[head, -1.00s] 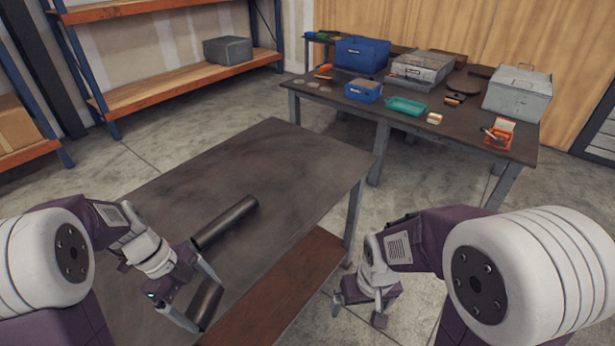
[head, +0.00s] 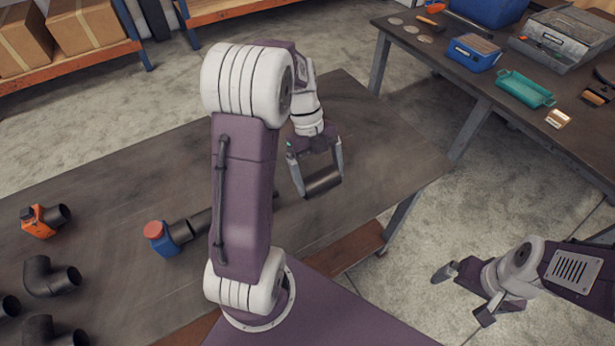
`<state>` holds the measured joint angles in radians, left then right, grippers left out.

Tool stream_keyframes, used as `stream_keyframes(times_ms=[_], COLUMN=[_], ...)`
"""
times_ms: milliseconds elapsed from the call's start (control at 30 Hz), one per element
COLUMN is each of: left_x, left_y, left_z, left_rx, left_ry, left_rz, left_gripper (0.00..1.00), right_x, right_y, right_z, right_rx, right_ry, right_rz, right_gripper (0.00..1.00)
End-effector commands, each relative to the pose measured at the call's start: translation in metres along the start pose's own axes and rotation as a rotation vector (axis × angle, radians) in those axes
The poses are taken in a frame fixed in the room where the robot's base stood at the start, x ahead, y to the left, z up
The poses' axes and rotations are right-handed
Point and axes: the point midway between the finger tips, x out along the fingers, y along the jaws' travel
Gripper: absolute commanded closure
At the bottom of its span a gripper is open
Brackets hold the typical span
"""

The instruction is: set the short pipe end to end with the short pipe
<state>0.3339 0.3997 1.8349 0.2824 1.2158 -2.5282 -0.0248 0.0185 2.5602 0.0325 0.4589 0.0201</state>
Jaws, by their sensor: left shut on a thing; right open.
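A short dark pipe (head: 325,181) is gripped between the fingers of my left gripper (head: 319,184), above the table. Another dark pipe (head: 194,226) lies on the table at left centre. Its left end meets a blue fitting with a red cap (head: 160,237). My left arm crosses in front of this pipe and hides much of it, including most of its right end. The held pipe is to the right of it, apart from it. My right gripper (head: 464,294) is open and empty, off the table's right side over the floor.
The table (head: 385,150) is bare to the right. A second bench (head: 480,85) with bins stands at the back right.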

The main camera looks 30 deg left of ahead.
Motion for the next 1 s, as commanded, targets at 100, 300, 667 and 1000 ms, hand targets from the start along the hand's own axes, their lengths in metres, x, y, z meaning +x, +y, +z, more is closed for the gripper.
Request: stream_keyframes(times_ms=[100, 300, 667, 1000], left_x=[-0.002, 0.003, 0.017, 0.042], left_y=[0.002, 0.006, 0.015, 0.016], left_z=[0.002, 0.037, 0.13, 0.144], left_rx=[-0.011, -0.016, -0.011, -0.011], left_ry=[0.0, 0.004, 0.001, 0.005], left_rz=[-0.005, -0.005, -0.005, -0.002], left_gripper=[0.7, 0.7, 0.7, 0.7], right_x=[-0.001, -0.008, -0.024, -0.03], right_y=[0.0, 0.0, -0.001, -0.001], right_z=[0.0, -0.001, -0.003, -0.003], right_rx=[0.0, 0.0, 0.0, 0.0], right_ry=[0.0, 0.0, 0.0, 0.0], right_rz=[0.0, 0.0, 0.0, 0.0], right_gripper=[0.0, 0.0, 0.0, 0.0])
